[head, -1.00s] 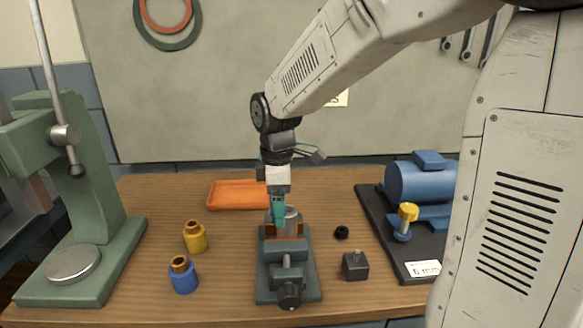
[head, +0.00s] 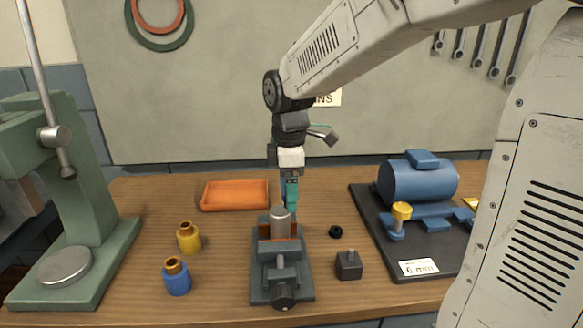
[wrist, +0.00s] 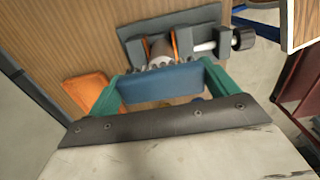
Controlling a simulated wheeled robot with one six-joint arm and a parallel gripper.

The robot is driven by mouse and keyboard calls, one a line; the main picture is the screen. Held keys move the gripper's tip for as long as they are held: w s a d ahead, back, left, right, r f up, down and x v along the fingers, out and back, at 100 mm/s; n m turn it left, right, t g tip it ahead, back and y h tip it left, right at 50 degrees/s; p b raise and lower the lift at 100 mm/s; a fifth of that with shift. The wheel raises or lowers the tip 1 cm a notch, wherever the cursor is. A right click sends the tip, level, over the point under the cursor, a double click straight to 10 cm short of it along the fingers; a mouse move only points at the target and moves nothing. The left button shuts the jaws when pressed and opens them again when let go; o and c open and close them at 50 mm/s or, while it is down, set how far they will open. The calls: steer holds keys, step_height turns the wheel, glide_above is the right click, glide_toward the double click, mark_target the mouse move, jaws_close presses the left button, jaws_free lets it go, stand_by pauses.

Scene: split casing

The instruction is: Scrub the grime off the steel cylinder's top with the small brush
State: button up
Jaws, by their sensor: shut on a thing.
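The steel cylinder (head: 280,222) stands upright, clamped in the grey vise (head: 280,290) on the bench. It also shows between the orange-lined jaws in the wrist view (wrist: 160,47). I cannot make out grime on its top. My gripper (head: 291,205) points down just behind and slightly right of the cylinder. Its green fingers are shut on the small brush (wrist: 162,88), a blue block with grey bristles along its far edge in the wrist view. In the head view the brush is mostly hidden. I cannot tell whether the bristles touch the cylinder.
An orange tray (head: 235,196) lies behind left. A yellow bottle (head: 189,239) and a blue bottle (head: 176,278) stand left of the vise. A black ring (head: 336,231) and a dark block (head: 348,266) lie right. A green press (head: 85,240) and a blue motor (head: 418,181) flank the bench.

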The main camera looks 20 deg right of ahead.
steer(key=shift+r, duration=2.2)
